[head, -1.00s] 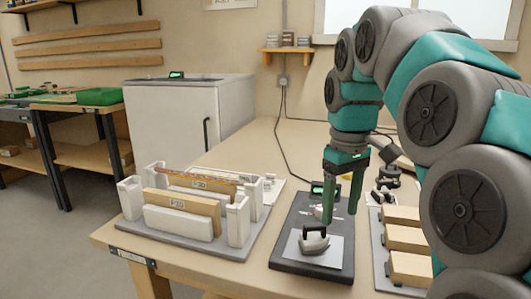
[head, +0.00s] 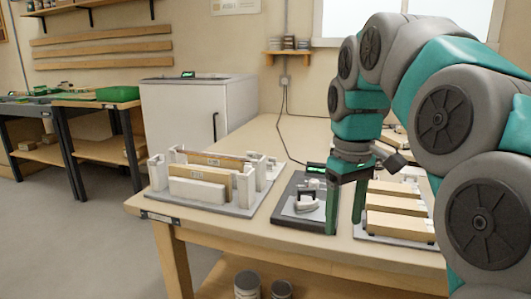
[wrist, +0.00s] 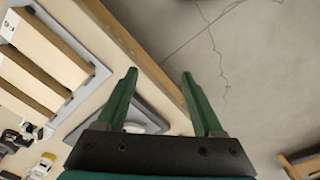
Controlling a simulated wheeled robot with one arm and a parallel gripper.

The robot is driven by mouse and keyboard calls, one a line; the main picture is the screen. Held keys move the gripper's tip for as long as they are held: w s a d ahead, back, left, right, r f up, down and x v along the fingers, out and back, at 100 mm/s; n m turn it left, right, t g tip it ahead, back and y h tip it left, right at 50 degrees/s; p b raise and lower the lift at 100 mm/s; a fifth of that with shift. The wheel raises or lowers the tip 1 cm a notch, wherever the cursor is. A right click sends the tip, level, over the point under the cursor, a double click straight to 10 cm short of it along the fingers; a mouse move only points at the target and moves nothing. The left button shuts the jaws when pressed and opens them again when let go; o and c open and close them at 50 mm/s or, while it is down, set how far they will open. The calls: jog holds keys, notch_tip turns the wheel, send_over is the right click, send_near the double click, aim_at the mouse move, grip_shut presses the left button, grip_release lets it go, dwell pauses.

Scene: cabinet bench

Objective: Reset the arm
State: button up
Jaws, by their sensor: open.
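My gripper (head: 345,208) hangs from the arm with its two green fingers pointing down, at the front edge of the bench. It is open and empty. In the wrist view the fingers (wrist: 160,85) stand apart, with the bench edge and the floor between and beyond them. I cannot tell the exact gap between the fingers and the pad.
A grey tray with wooden blocks (head: 392,225) lies just right of my gripper. A white fixture holding boards (head: 205,183) stands to the left. A white cabinet (head: 185,118) is behind it. The bench top (head: 290,145) is clear at the back. Cans (head: 247,285) stand below.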

jog(key=s+f+m+g, duration=0.1)
jog(key=s+f+m, duration=0.4)
jog(key=s+f, duration=1.6)
jog(key=s, duration=0.4)
jog(key=shift+s+f+g, duration=0.35)
jog(key=shift+g, duration=0.05)
jog(key=shift+d, duration=0.1)
